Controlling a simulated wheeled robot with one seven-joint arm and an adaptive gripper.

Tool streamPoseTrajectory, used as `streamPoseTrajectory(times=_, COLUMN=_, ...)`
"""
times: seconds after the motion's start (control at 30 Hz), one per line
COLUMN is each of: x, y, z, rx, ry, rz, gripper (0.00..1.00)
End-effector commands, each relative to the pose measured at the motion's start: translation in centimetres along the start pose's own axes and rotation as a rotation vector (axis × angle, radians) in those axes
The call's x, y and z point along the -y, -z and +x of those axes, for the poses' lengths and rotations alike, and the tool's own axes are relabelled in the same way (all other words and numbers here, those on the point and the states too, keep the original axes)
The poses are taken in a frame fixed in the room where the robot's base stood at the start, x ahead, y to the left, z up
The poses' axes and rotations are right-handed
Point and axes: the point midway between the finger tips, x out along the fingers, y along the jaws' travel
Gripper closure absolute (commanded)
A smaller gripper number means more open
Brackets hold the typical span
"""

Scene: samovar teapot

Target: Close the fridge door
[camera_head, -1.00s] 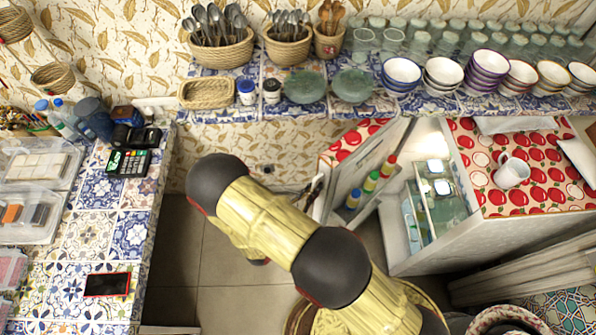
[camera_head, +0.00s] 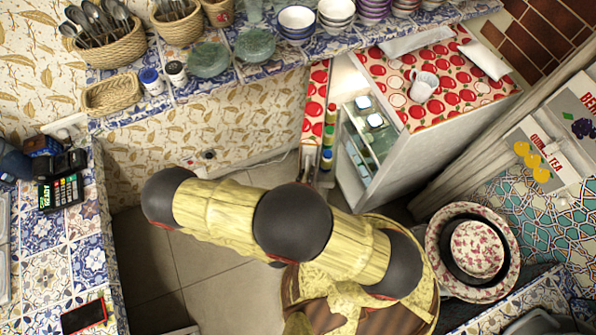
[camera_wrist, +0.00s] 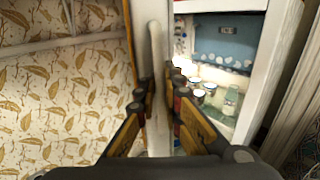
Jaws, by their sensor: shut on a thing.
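The fridge (camera_head: 470,100) stands at the right in the head view, with a red apple-patterned top. Its door (camera_head: 316,100) is partly open, with bottles on its inner side. Shelves inside show through the gap. The lit fridge inside (camera_wrist: 220,70) with jars shows to the right of the door.
A tiled shelf (camera_head: 220,95) with baskets and bowls runs along the wall behind. A white mug (camera_head: 424,87) stands on the fridge. A tiled counter (camera_head: 85,260) is at the left. Floor is clear between.

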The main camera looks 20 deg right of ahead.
Motion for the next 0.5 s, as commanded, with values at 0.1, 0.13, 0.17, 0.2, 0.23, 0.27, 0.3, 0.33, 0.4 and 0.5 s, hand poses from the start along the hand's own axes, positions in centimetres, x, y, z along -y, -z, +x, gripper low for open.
streamPoseTrajectory(times=0.1, x=0.41, y=0.11, z=0.05, rx=-0.002, ry=0.001, rz=-0.002, gripper=1.0)
streamPoseTrajectory(times=0.13, x=0.45, y=0.11, z=0.06, rx=-0.002, ry=0.002, rz=-0.002, gripper=1.0)
streamPoseTrajectory(times=0.17, x=0.48, y=0.12, z=0.06, rx=-0.003, ry=0.002, rz=-0.002, gripper=1.0)
streamPoseTrajectory(times=0.2, x=0.49, y=0.12, z=0.07, rx=-0.003, ry=0.002, rz=-0.002, gripper=1.0)
streamPoseTrajectory(times=0.23, x=0.5, y=0.13, z=0.07, rx=-0.003, ry=0.002, rz=-0.002, gripper=1.0)
streamPoseTrajectory(times=0.27, x=0.5, y=0.13, z=0.07, rx=-0.003, ry=0.002, rz=-0.002, gripper=1.0)
streamPoseTrajectory(times=0.3, x=0.49, y=0.14, z=0.07, rx=-0.003, ry=0.002, rz=-0.002, gripper=1.0)
streamPoseTrajectory(times=0.33, x=0.49, y=0.14, z=0.06, rx=-0.003, ry=0.002, rz=-0.002, gripper=1.0)
streamPoseTrajectory(times=0.4, x=0.49, y=0.16, z=0.06, rx=-0.003, ry=0.002, rz=-0.002, gripper=1.0)
streamPoseTrajectory(times=0.5, x=0.49, y=0.17, z=0.06, rx=-0.004, ry=0.002, rz=-0.003, gripper=0.91)
